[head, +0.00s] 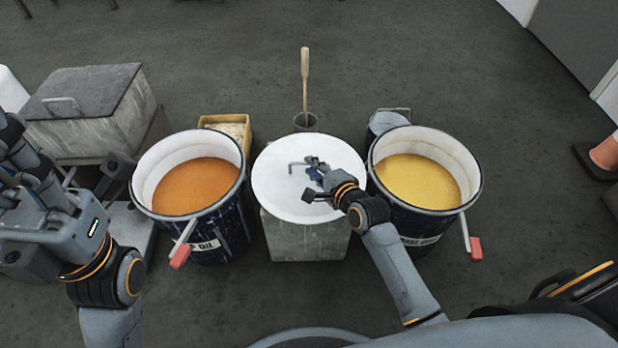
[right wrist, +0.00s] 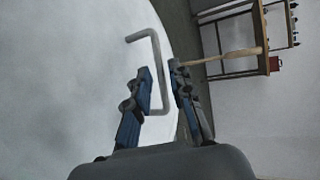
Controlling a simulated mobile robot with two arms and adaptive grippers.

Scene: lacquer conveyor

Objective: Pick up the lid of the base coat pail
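A round white lid (head: 268,180) with a thin bent handle (head: 298,166) lies flat on a grey block (head: 300,238) between two open pails. The right pail (head: 428,232), holding yellow liquid, has a partly hidden label that seems to read base coat. My right gripper (head: 312,178) is over the lid at the handle. In the right wrist view, its two fingers (right wrist: 165,92) are apart, with the handle bar (right wrist: 155,62) between them; contact cannot be told. My left gripper (head: 22,160) is at the left edge, away from the lid, its fingertips unclear.
The left pail (head: 212,238) holds orange liquid and carries a label ending in OIL. Red-tipped handles stick out in front of both pails. Behind the lid, a wooden stick (head: 304,80) stands in a small pot. A grey lidded box (head: 95,125) is at the left.

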